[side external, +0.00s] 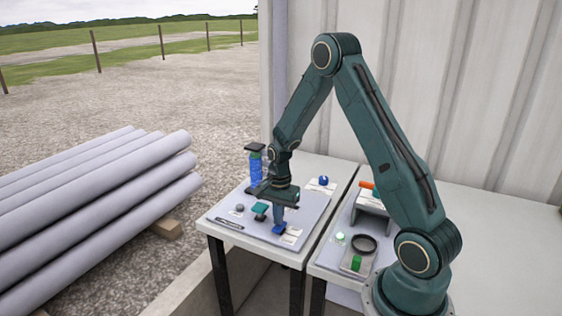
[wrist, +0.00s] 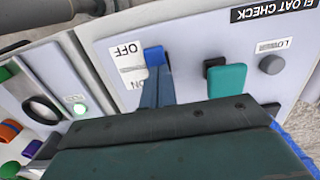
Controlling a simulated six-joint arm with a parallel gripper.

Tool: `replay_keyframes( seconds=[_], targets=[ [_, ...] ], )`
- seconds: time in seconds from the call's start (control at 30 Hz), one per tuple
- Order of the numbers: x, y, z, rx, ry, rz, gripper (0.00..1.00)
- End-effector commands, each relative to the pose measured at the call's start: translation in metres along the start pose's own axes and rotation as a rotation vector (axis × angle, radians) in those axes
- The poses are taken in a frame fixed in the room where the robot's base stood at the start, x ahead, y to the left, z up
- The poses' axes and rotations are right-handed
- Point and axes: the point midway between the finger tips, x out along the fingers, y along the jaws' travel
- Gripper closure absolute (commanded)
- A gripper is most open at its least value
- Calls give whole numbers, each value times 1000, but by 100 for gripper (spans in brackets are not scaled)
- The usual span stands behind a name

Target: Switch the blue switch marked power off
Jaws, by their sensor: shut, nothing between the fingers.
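The blue switch (wrist: 154,55) sits on the grey panel (wrist: 195,48), beside a white label (wrist: 126,53) reading OFF and ON. The blue part that shows is level with the word OFF. No "power" marking is readable. My gripper (wrist: 158,72) is shut and empty, its fingertips right at the switch and covering part of it. Whether they touch it I cannot tell. In the side view my gripper (side external: 279,221) points down at the blue switch (side external: 279,229) near the panel's front edge.
A teal switch (wrist: 227,79) and a grey button (wrist: 271,64) marked LOWER are right of the blue switch in the wrist view. A blue cylinder (side external: 255,170) and blue knob (side external: 323,180) stand farther back. A second table holds a black ring (side external: 364,243) and green button (side external: 356,263).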

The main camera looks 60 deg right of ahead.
Motion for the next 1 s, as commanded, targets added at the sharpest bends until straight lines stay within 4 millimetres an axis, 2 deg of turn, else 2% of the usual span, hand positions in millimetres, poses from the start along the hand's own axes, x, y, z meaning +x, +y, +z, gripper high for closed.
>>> replay_keyframes(
  seconds=[0.27,0.8,1.0],
  targets=[
    [-23,-1,0,0,2,-4,100],
    [-109,0,0,0,1,-3,100],
    [-130,0,0,0,0,-1,100]
  ],
)
